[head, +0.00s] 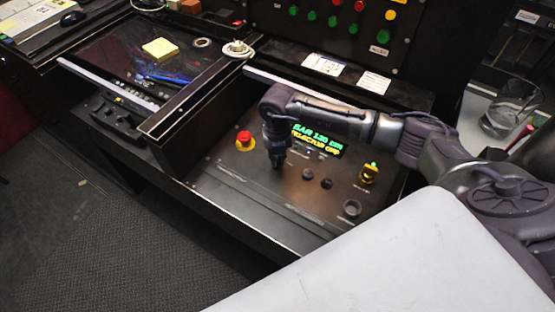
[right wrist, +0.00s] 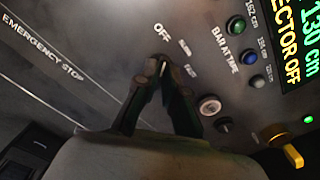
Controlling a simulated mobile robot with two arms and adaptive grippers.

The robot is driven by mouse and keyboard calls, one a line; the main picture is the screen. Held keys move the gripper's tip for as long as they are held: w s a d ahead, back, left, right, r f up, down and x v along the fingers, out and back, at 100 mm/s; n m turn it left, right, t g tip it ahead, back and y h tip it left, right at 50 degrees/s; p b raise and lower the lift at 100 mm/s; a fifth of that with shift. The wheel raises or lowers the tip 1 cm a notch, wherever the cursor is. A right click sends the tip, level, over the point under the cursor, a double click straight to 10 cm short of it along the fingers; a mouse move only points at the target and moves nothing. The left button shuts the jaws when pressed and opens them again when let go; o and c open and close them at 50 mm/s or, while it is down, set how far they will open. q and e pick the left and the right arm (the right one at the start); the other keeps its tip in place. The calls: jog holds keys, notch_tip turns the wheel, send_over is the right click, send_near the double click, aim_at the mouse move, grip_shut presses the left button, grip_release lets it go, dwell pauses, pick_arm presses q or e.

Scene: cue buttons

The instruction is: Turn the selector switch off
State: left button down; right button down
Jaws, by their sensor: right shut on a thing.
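My right gripper (head: 277,165) points down at the black control panel (head: 225,190), between the red emergency stop button (head: 244,139) and the display (head: 318,140). In the right wrist view its fingertips (right wrist: 163,66) are closed together beside the printed labels OFF, SLOW and FAST. The selector switch is mostly hidden between the fingers; only a small pale sliver shows there, so its angle cannot be told. The display, also in the right wrist view (right wrist: 290,45), reads SELECTOR OFF under a 130 cm bar line. My left gripper is not in view.
Near the fingers are a green button (right wrist: 236,25), a blue button (right wrist: 249,56) and a pale round knob (right wrist: 209,105). A yellow lever switch (head: 369,173) stands at the panel's right. A tray (head: 150,130) with a yellow note pad (head: 160,49) lies left.

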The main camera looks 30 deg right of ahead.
aim_at(277, 161)
jog(key=shift+n+b, duration=0.35)
jog(key=shift+n, duration=0.55)
jog(key=c, duration=1.3)
grip_release()
jog(key=shift+o, duration=0.2)
notch_tip(277, 161, up, 12)
